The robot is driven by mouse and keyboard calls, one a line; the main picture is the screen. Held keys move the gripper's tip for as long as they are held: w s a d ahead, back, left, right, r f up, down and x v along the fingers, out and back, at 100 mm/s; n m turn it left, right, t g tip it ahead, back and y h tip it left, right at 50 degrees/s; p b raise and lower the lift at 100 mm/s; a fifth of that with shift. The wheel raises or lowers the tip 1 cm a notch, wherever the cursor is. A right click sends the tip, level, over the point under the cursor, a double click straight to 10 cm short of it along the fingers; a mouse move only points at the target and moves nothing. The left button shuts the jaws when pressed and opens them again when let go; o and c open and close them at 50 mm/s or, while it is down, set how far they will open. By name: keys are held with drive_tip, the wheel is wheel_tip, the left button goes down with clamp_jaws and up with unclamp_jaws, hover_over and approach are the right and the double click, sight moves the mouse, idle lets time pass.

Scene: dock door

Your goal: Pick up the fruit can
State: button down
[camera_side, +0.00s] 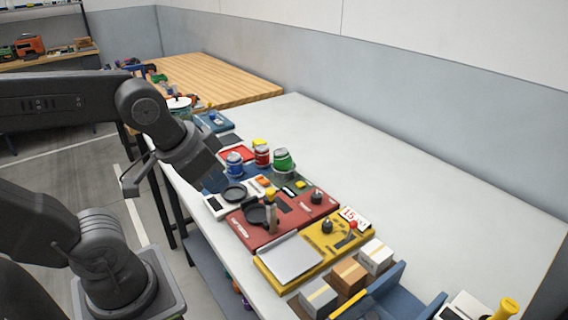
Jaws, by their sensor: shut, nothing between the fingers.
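Three small cans stand in a row on the white table: a blue can (234,163), a red can (262,155) and a green can (283,160). Their labels are too small to read, so I cannot tell which is the fruit can. My gripper (214,182) points down at the table's near edge, left of the blue can and apart from the red and green cans. It is shut and empty. Its fingers are dark and hard to make out.
A red board (284,222) and a yellow board (283,284) with fixtures lie in front of the cans. Small boxes (348,274) stand at the lower right. A wooden table (215,75) is behind.

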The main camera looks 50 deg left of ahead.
drive_tip(key=c, duration=1.8)
unclamp_jaws()
drive_tip(key=shift+c, duration=0.2)
drive_tip(key=o, duration=1.6)
drive_tip(key=shift+c, duration=0.2)
drive_tip(key=n+y, duration=0.2)
drive_tip(key=n, duration=0.9)
hover_over(280, 152)
drive_tip(key=s, duration=0.2)
drive_tip(key=shift+g, duration=0.4)
drive_tip(key=f, duration=1)
drive_tip(key=shift+s+d+f, duration=0.2)
drive_tip(key=shift+f, duration=0.1)
drive_tip(key=shift+x, duration=3)
